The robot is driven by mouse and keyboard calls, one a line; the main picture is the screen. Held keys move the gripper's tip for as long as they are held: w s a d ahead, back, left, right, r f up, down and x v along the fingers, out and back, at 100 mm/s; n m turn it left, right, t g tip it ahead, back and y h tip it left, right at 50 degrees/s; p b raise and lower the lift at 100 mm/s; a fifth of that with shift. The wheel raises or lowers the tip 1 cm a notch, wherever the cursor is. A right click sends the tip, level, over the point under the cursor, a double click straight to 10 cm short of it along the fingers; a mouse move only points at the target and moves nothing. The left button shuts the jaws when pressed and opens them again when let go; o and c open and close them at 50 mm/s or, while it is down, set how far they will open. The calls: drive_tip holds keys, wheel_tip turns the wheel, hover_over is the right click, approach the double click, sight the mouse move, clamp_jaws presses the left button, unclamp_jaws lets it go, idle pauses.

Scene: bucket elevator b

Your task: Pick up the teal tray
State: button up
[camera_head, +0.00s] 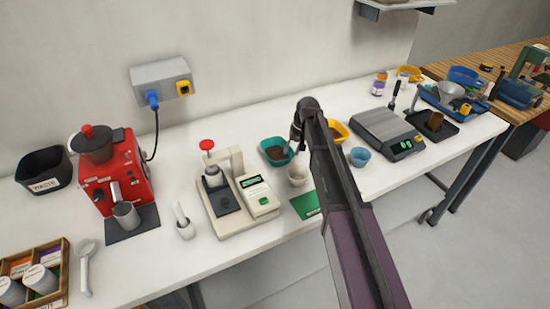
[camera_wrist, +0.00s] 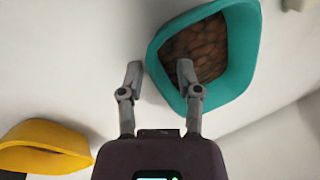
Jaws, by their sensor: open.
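The teal tray (camera_head: 268,149) sits on the white bench behind a small white cup, with brown contents inside. It also shows in the wrist view (camera_wrist: 243,60), filling the upper right, with brown, bean-like contents. My gripper (camera_wrist: 160,72) is open. In the wrist view its right finger overlaps the tray's interior and its left finger is outside the tray's left wall, so the near-left rim appears between them. I cannot tell whether either finger touches the tray. In the head view my arm hides part of the bench to the right of the tray, and the gripper is partly hidden.
A white cup (camera_head: 298,175) stands close in front of the tray. A yellow tray (camera_head: 338,130) is to the right, behind my arm. A white machine (camera_head: 236,196) is at left front. A green card (camera_head: 306,205), blue cup (camera_head: 361,157) and scale (camera_head: 388,133) are nearby.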

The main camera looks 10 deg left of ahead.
drive_tip(key=shift+b+x, duration=0.9)
drive_tip(key=shift+x, duration=0.35)
clamp_jaws()
